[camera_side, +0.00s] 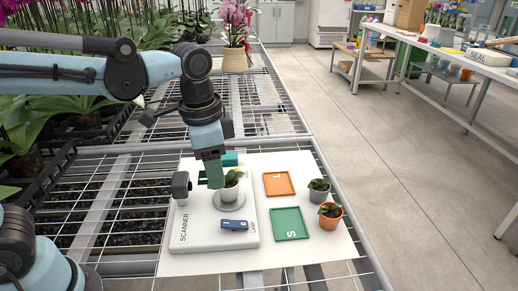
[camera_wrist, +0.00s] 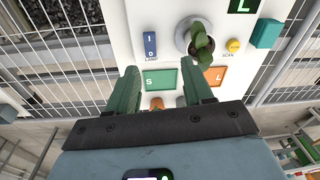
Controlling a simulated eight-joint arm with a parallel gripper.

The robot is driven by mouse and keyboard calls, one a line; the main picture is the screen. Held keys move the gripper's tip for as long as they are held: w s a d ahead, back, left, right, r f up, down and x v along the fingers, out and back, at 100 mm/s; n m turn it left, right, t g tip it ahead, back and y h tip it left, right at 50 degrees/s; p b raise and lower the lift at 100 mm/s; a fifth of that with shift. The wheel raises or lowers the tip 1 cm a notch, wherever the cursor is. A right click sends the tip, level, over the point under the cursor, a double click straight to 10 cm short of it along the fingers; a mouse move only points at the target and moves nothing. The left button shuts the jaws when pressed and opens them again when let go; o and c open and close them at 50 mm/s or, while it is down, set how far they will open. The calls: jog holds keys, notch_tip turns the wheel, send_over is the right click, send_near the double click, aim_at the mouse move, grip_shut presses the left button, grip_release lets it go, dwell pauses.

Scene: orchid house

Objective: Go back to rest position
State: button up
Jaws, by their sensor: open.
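My gripper (camera_side: 212,182) hangs over the white scanner (camera_side: 185,238), close to a small potted plant (camera_side: 230,192) on the scanner's round plate. In the wrist view my gripper (camera_wrist: 158,80) is open, its two green fingers apart with nothing held between them. The plant on the plate also shows in that view (camera_wrist: 200,42), beyond the fingertips. Whether a finger touches it I cannot tell.
An orange tray marked L (camera_side: 279,184) and a green tray marked S (camera_side: 290,224) lie right of the scanner. A grey pot (camera_side: 319,191) and an orange pot (camera_side: 329,218) with plants stand beyond. A blue lamp switch (camera_side: 234,225) is on the scanner. Orchids stand behind.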

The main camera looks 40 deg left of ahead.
jog(key=s+a+f+n+t, duration=0.2)
jog(key=s+a+n+t, duration=0.1)
jog(key=a+n+t, duration=0.3)
jog(key=shift+a+n, duration=0.6)
jog(key=shift+a, duration=0.25)
